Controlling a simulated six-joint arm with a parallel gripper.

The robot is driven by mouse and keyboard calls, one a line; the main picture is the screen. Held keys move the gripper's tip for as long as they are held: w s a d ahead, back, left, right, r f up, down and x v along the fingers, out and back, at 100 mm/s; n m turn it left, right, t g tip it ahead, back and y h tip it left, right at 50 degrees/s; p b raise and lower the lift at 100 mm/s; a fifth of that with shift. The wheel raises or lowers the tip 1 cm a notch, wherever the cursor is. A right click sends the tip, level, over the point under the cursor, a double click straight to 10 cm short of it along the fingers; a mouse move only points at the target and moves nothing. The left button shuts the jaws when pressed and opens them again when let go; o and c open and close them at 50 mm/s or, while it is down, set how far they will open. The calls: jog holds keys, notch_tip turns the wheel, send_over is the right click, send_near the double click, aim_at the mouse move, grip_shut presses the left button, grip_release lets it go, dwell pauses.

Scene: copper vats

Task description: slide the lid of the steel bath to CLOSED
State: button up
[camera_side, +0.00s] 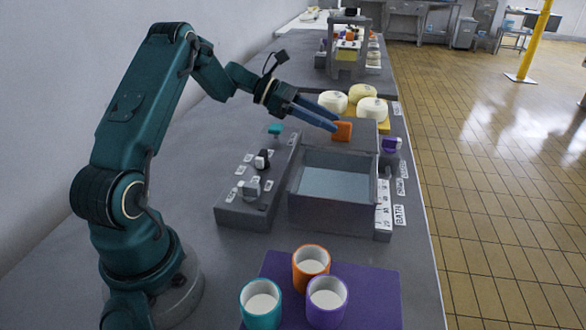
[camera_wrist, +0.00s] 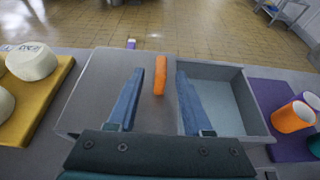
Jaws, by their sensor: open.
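The steel bath (camera_side: 331,212) is a grey open box with a pale blue-grey inside; it also shows at the right in the wrist view (camera_wrist: 246,99). Its flat grey lid (camera_wrist: 101,93) lies to the left of the opening in the wrist view, leaving the bath uncovered. An orange upright handle (camera_side: 342,131) stands on the lid, near the edge by the opening; it also shows in the wrist view (camera_wrist: 158,76). My gripper (camera_side: 334,121) is open, its blue fingers on either side of the handle in the wrist view. I cannot tell whether they touch it.
A grey control box (camera_side: 243,208) with knobs stands left of the bath. Orange, purple and teal cups stand on a purple mat (camera_side: 378,286) in front. Pale cheese rounds lie on a yellow board (camera_wrist: 57,94) beyond the lid. A purple piece (camera_side: 391,145) sits by the bath's right side.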

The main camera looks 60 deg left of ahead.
aim_at(340, 140)
jog(key=shift+x, duration=2)
grip_shut()
